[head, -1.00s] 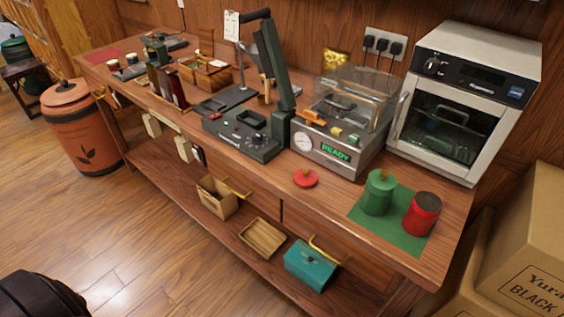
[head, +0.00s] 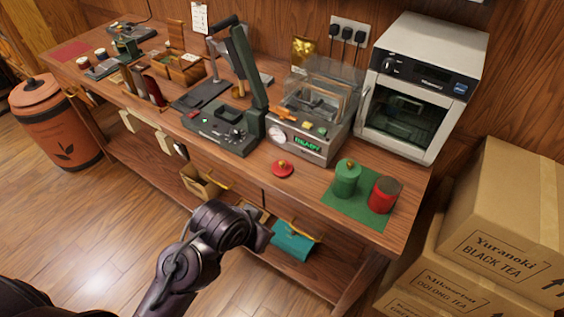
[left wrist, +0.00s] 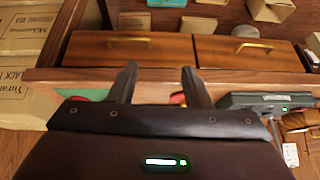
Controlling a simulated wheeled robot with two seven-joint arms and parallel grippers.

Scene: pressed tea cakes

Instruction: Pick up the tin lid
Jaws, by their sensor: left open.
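The red tin lid (head: 283,169) with a small gold knob lies on the wooden counter in the head view, left of the green mat (head: 331,205). A red tin (head: 384,196) with a dark top and a green lidded tin (head: 347,180) stand on that mat. My left arm reaches in from below in the head view, lower than the lid; its fingers are not clear there. In the left wrist view my left gripper (left wrist: 159,68) is open and empty at the counter's front edge. A red bit, probably the lid (left wrist: 178,99), shows beside one finger, mostly hidden.
A metal READY machine (head: 310,140) and a dark press (head: 215,132) stand behind the lid. A white oven (head: 420,85) is at the back right. Drawers (left wrist: 245,55) with gold handles line the counter front. Cartons (head: 505,220) stand at the right.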

